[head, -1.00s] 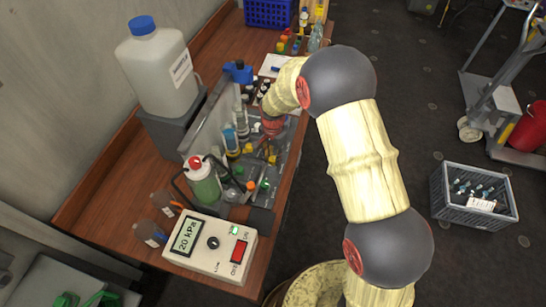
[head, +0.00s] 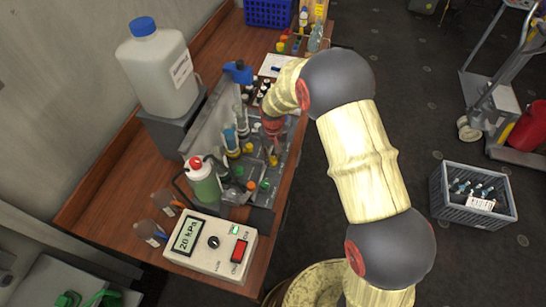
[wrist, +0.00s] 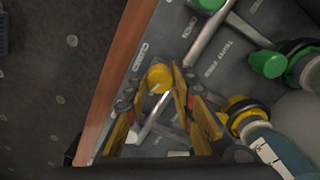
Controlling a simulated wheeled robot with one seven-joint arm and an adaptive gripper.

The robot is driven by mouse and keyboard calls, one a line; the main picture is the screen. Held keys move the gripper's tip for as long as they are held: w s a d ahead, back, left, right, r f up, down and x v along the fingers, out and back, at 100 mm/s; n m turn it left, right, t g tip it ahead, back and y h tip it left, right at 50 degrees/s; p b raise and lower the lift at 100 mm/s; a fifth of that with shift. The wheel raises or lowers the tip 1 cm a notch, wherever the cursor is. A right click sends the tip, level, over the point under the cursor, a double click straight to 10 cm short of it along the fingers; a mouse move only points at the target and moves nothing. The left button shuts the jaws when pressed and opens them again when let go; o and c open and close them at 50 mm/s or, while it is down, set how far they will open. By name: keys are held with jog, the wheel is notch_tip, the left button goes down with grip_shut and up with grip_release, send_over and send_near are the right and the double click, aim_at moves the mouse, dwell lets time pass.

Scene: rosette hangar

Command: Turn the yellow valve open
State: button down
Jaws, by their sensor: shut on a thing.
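The yellow valve (wrist: 160,78) shows in the wrist view as a round yellow knob on the grey panel (wrist: 228,72), near the panel's left edge. My gripper (wrist: 153,95) has its two orange-yellow fingers on either side of the valve and is shut on it. A pale bar runs down from the knob between the fingers. The fingers and the dark gripper body hide part of the valve's lower side. In the head view, my wrist is over the panel and the fingers cannot be made out clearly.
A green knob (wrist: 268,63) and a yellow-collared bottle (wrist: 240,108) stand right of my gripper. In the head view, a green bottle with a red cap (head: 203,182) and a pressure box reading 20 kPa (head: 212,242) stand nearer.

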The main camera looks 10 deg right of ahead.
aim_at(273, 159)
jog(key=shift+w+n, duration=0.1)
jog(key=shift+n, duration=1.5)
jog(key=c, duration=1.5)
grip_release()
notch_tip(273, 159, up, 12)
